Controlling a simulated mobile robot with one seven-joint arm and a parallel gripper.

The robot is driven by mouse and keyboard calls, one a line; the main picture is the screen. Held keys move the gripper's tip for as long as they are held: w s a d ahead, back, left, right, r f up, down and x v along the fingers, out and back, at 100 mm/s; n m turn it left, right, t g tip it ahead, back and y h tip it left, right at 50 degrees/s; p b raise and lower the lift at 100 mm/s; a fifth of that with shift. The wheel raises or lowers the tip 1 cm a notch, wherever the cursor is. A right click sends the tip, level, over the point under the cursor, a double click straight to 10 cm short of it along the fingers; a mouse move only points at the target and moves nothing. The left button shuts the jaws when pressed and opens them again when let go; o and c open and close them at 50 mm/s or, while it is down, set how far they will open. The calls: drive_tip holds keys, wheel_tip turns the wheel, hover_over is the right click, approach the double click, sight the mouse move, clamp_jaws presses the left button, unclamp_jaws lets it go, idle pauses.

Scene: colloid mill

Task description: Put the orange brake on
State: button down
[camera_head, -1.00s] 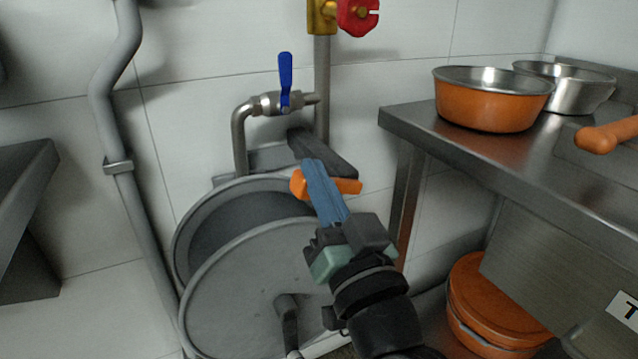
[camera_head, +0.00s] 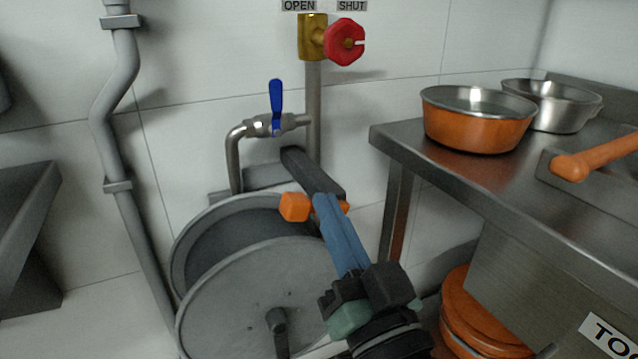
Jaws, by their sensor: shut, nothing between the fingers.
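The orange brake (camera_head: 294,207) sits at the top of a grey hose reel (camera_head: 255,290), by a dark bracket on the wall. Its left end shows as a block, and a small orange bit shows to the right of my fingers. My gripper (camera_head: 323,200) has blue fingers, shut with nothing between them. The fingertips lie over the middle of the brake in the picture and hide that part. I cannot tell whether they touch it.
A blue-handled tap (camera_head: 276,105) and a red valve (camera_head: 344,42) under OPEN and SHUT labels are on the wall above. A steel table (camera_head: 400,140) with an orange pot (camera_head: 478,122) and a steel bowl (camera_head: 553,105) stands right. A grey pipe (camera_head: 125,190) runs down the left.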

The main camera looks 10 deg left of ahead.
drive_tip(key=v, duration=0.3)
drive_tip(key=shift+s+d+f, duration=0.1)
drive_tip(key=shift+s+d, duration=0.15)
drive_tip(key=shift+s, duration=0.05)
drive_tip(key=s+d+r+t+h+p, duration=0.1)
drive_tip(key=s+r+t+h+p, duration=0.1)
drive_tip(key=r+p, duration=1.2)
drive_tip(key=s+d+r+m+t+h+p, duration=0.1)
drive_tip(key=r+h+p, duration=0.4)
drive_tip(key=r+p, duration=0.9)
drive_tip(key=s+d+r+m+t+h+p, duration=0.1)
drive_tip(key=s+r+t+h+p, duration=0.2)
drive_tip(key=r+p, duration=1.1)
wheel_tip(320, 180, up, 26)
drive_tip(key=t, duration=0.2)
drive_tip(key=shift+t+h+p, duration=0.3)
drive_tip(key=shift+h+p, duration=0.05)
drive_tip(key=shift+h, duration=0.05)
